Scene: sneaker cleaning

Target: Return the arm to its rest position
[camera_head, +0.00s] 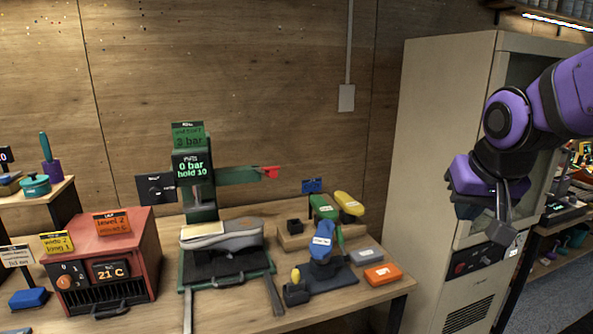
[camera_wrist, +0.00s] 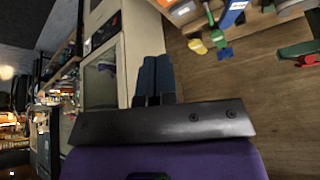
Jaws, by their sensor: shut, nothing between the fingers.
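My purple and black arm hangs in from the right in the head view. My gripper (camera_head: 504,232) points downward in front of the tall beige cabinet, well to the right of the workbench. In the wrist view its two dark fingers (camera_wrist: 155,75) lie side by side, shut, with nothing between them. It touches nothing that I can see, and the cabinet front shows behind it.
The beige cabinet (camera_head: 438,120) stands behind my arm. On the workbench (camera_head: 345,303) are a green press (camera_head: 199,190) with a grey sneaker (camera_head: 226,235), a red heater box (camera_head: 104,262), brushes and an orange box (camera_head: 382,274). A shelf unit (camera_head: 550,250) stands at far right.

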